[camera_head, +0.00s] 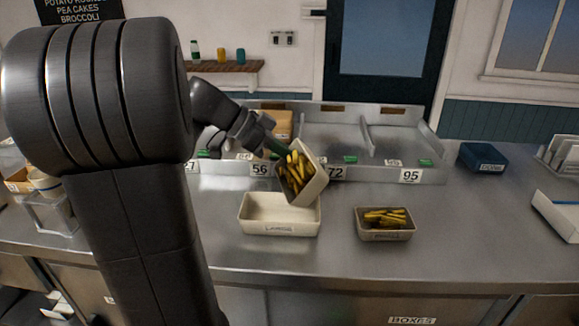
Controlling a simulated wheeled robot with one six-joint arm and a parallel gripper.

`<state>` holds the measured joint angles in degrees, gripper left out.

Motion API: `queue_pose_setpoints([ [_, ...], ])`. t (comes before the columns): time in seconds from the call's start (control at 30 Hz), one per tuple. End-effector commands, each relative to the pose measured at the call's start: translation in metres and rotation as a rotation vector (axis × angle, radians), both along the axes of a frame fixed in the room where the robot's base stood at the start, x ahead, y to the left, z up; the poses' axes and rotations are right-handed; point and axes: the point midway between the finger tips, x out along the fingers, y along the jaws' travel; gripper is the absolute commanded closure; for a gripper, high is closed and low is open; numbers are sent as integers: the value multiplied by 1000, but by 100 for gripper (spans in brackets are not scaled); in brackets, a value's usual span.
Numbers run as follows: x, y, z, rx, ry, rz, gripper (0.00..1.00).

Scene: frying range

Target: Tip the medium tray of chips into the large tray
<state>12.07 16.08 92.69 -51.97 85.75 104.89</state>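The medium tray (314,185) is cream, holds yellow chips (295,172) and hangs tilted in the air, its open side turned toward me and to the left. My gripper (277,148) is at its upper left rim and seems shut on it; the fingertips are partly hidden. The large tray (279,228) is a cream, wide, shallow box standing upright on the steel counter, below and slightly left of the held tray. Its visible inside looks empty. The held tray's lower corner overlaps the large tray's right back rim in the picture; I cannot tell whether they touch.
A small tray (385,235) with chips stands to the right on the counter (470,225). Behind is a divided metal rack with number labels such as 95 (410,176). A dark blue box (482,158) stands at the right back. The counter's right middle is clear.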

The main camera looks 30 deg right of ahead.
Motion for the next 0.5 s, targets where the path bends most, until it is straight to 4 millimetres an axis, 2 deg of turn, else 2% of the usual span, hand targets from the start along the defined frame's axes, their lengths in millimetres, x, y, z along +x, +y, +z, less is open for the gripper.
queue_pose_setpoints([
  [0.03,1,2,-7,-25,4,2,100],
  [0.5,2,10,-8,-260,55,2,100],
])
